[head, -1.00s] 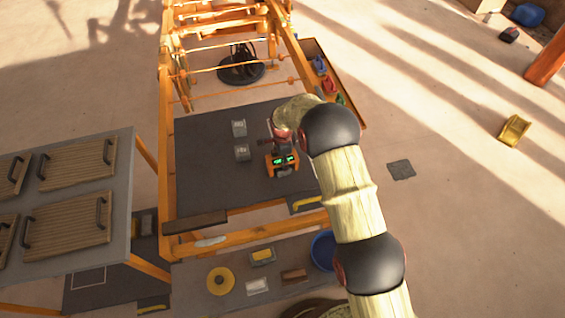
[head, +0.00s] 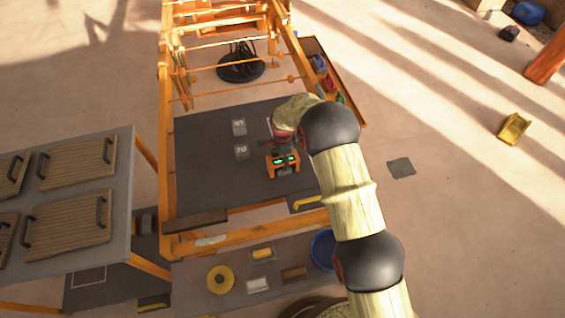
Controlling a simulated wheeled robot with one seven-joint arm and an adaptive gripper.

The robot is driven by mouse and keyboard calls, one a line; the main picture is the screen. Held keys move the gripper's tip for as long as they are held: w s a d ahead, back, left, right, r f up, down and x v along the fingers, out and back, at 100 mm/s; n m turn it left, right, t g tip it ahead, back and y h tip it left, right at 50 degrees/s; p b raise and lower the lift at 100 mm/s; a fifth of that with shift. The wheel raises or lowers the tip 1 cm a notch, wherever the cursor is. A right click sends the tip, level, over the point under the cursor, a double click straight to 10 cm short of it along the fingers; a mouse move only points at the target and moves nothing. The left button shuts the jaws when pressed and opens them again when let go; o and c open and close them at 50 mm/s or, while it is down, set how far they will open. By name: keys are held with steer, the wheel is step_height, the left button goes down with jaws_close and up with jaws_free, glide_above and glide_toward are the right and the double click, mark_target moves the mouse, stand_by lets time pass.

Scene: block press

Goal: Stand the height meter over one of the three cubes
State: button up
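Two grey cubes with light markings, one farther back (head: 239,127) and one nearer (head: 242,152), sit on the dark work surface (head: 205,185). A third cube is not visible. The height meter (head: 283,170), orange and black with two green displays, is at the right of the work surface, right of the nearer cube. My gripper (head: 282,147) is at the far side of the meter, very close to it or touching it. My arm comes in from the lower right. The fingertips are too small and partly hidden, so I cannot tell whether they are closed on the meter.
An orange frame with rails rises behind the work surface. A narrow tray (head: 335,82) with coloured items runs along its right side. A grey table (head: 122,200) with wooden panels is at the left. A lower shelf holds a yellow disc (head: 221,279) and a blue bin (head: 323,249).

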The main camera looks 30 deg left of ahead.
step_height(320, 180, up, 13)
steer(key=shift+p, duration=1.05)
steer(key=shift+w+r, duration=0.1)
steer(key=s+d+r+n+t+y, duration=0.1)
steer(key=d+r+n, duration=0.1)
steer(key=d+r, duration=1.25)
steer(key=s+d+r+n+t, duration=0.2)
steer(key=d+r, duration=1.1)
steer(key=r, duration=0.3)
steer(key=s+d+r+n, duration=0.2)
steer(key=s+d+r, duration=0.4)
steer(key=s+d, duration=0.4)
steer(key=s+d+n+t+h, duration=0.1)
steer(key=s+d+n+t, duration=0.1)
steer(key=s+d, duration=0.8)
steer(key=s+n, duration=0.1)
steer(key=s, duration=0.3)
steer(key=shift+t, duration=0.3)
